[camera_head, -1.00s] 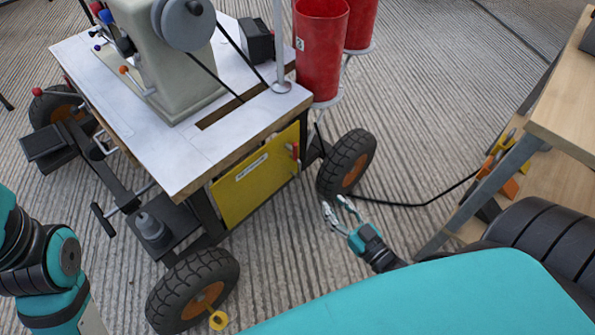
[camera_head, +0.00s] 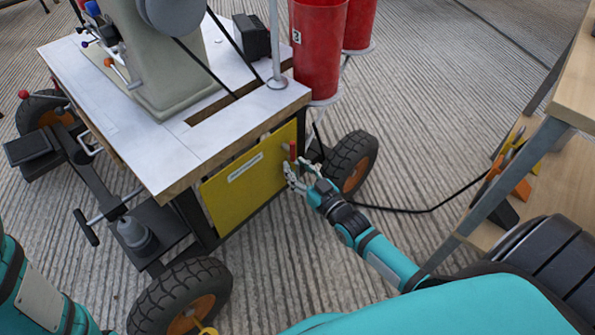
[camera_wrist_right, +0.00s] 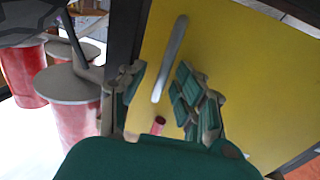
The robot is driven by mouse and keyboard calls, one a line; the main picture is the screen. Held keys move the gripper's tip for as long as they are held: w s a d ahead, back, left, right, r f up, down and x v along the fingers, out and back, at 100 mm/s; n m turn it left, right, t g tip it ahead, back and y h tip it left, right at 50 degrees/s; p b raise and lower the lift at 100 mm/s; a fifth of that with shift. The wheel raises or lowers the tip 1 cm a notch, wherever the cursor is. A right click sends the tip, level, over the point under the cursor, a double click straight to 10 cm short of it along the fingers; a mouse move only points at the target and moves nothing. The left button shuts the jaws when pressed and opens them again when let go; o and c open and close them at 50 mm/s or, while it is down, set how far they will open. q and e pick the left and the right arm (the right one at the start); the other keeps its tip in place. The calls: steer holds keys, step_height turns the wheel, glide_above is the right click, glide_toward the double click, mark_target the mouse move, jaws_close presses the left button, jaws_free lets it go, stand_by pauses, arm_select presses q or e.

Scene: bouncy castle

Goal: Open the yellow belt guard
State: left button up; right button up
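The yellow belt guard (camera_head: 246,180) is a flat panel with a white label, standing closed below the front edge of the sewing machine table. Its handle (camera_head: 293,154), with a red grip, is at the panel's right end. In the right wrist view the guard (camera_wrist_right: 235,75) fills the right side, and a grey metal bar (camera_wrist_right: 170,58) and a red knob (camera_wrist_right: 158,125) show on it. My right gripper (camera_head: 302,172) is at the handle. In the wrist view its fingers (camera_wrist_right: 163,95) are apart, with the bar and knob between them; contact is unclear. My left gripper is out of view.
The white-topped table (camera_head: 155,135) carries a sewing machine (camera_head: 165,60). Black wheels (camera_head: 350,165) flank the guard. A wooden workbench (camera_head: 575,85) is at right, and a black cable (camera_head: 415,210) crosses the floor.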

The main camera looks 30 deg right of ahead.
jaws_close()
steer(key=shift+d, duration=0.1)
stand_by(0.3)
